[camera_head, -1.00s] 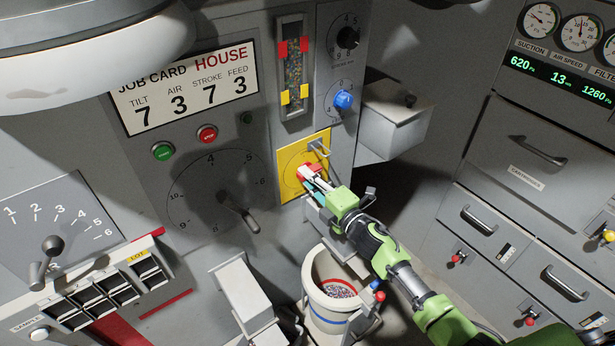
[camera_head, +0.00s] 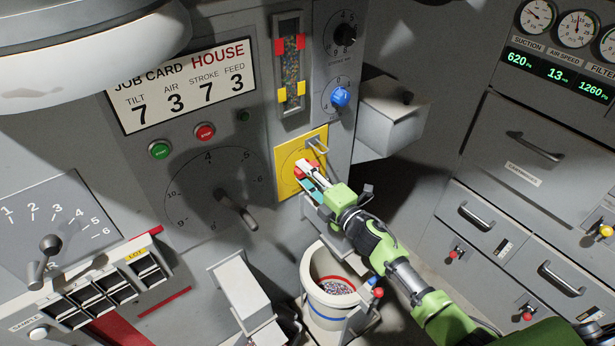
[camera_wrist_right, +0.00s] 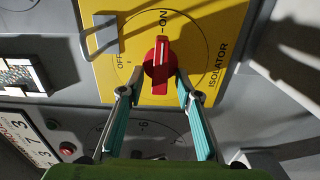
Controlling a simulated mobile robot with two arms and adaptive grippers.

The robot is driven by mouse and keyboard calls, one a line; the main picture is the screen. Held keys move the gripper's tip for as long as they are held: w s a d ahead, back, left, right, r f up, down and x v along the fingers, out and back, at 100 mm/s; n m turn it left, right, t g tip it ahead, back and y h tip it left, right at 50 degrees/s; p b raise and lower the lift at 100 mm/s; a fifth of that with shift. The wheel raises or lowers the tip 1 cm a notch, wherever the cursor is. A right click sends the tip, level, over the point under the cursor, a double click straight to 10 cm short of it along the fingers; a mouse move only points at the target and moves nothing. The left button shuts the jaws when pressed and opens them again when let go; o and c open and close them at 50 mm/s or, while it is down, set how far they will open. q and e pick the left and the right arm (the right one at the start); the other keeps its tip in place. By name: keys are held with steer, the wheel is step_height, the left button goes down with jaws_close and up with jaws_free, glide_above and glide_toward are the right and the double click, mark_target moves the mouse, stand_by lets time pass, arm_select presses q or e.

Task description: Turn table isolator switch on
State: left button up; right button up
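The isolator switch is a red knob (camera_wrist_right: 159,65) on a yellow plate (camera_wrist_right: 222,30), lettered OFF, ON and ISOLATOR. In the right wrist view the knob's white line points to ON. My right gripper (camera_wrist_right: 155,91) is open, its two fingertips on either side of the knob's lower end, with gaps visible. In the head view the right gripper (camera_head: 311,172) is at the yellow plate (camera_head: 287,183) and partly covers the red knob (camera_head: 303,169). My left gripper is not in view.
A metal hasp (camera_head: 317,146) sticks out at the plate's upper right. A grey box (camera_head: 393,118) juts out to the right. A white bucket (camera_head: 325,300) stands below. A large dial with a lever (camera_head: 238,210) is left of the plate.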

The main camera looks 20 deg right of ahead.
steer(key=v, duration=1.2)
